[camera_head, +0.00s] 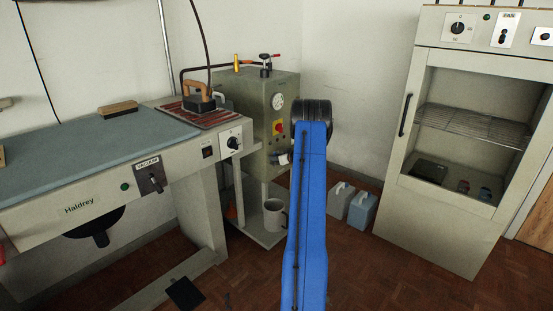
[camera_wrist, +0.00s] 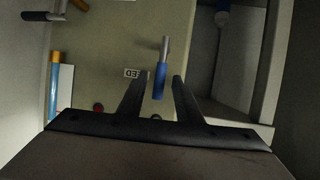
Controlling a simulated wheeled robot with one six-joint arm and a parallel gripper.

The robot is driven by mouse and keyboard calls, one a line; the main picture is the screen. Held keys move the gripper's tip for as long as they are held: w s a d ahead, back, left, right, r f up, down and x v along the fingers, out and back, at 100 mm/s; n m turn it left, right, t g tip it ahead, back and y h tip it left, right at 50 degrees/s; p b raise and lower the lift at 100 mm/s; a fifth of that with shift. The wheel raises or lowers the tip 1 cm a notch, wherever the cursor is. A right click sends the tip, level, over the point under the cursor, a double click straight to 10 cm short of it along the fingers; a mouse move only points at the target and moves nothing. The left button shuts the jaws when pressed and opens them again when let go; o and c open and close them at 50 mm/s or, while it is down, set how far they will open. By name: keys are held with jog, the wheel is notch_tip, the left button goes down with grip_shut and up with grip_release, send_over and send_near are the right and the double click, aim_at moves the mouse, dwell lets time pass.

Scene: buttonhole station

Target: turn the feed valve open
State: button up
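In the wrist view, the feed valve's lever (camera_wrist: 161,78) has a blue grip on a short metal stem, pointing down the picture. A small label (camera_wrist: 133,73) beside it is partly hidden by a finger; the letters "ED" show. My gripper (camera_wrist: 161,78) is open, one finger on each side of the blue grip, with visible gaps. In the head view, the grey-green boiler (camera_head: 258,100) stands beside the bench. My blue arm reaches toward its right side. My fingers and the blue lever are hidden there behind the arm.
A glass-doored cabinet (camera_head: 460,140) stands right.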

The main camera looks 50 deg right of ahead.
jog(key=v, duration=1.7)
jog(key=shift+r, duration=0.2)
jog(key=shift+s, duration=0.1)
